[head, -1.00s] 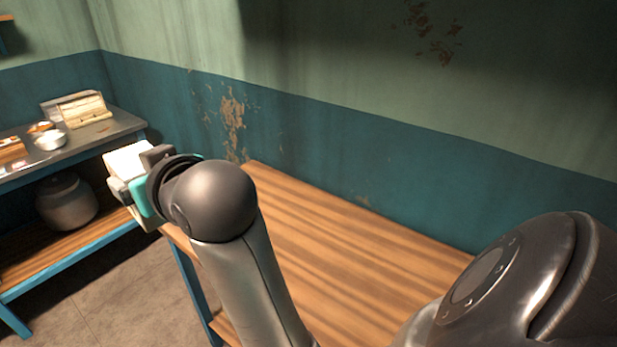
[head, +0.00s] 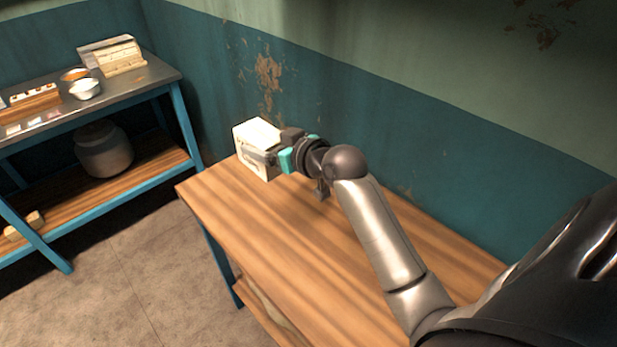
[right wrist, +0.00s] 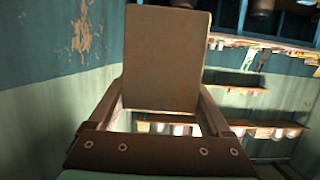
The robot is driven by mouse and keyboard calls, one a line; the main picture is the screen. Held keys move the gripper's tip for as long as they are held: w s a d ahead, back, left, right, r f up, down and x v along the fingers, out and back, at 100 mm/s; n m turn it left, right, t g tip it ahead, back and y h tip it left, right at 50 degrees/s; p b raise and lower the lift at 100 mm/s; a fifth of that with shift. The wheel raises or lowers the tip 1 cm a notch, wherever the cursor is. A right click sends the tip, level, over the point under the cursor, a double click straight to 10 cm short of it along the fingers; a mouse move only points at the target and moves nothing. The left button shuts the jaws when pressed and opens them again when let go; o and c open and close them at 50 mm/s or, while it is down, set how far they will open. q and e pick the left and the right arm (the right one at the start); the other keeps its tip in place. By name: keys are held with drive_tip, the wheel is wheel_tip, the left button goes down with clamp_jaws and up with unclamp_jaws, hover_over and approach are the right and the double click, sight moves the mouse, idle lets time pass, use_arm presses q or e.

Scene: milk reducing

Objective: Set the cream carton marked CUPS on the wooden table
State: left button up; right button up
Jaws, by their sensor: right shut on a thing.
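The cream carton (head: 256,146) is a pale box at the far left end of the wooden table (head: 250,228). Its marking cannot be read. My right gripper (head: 277,158) is shut on the carton from its right side. The carton is upright at the table's far end; I cannot tell whether its base touches the top. In the right wrist view the carton (right wrist: 167,58) fills the space between the fingers, showing a plain brownish face. My left gripper is not in view.
A metal-topped bench (head: 130,86) with blue legs stands at the left, holding a white bowl (head: 86,88), a wooden tray (head: 35,97) and a boxy item (head: 110,54). A large pot (head: 103,150) sits on its lower shelf. The wall runs behind the table. The table's front is clear.

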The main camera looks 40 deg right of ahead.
drive_tip(key=shift+f+b, duration=2.85)
drive_tip(key=shift+f, duration=6.3)
drive_tip(key=shift+f, duration=0.1)
drive_tip(key=shift+f, duration=0.15)
drive_tip(key=o, duration=1.4)
drive_tip(key=shift+r, duration=0.2)
drive_tip(key=p+v, duration=0.1)
drive_tip(key=v, duration=1.1)
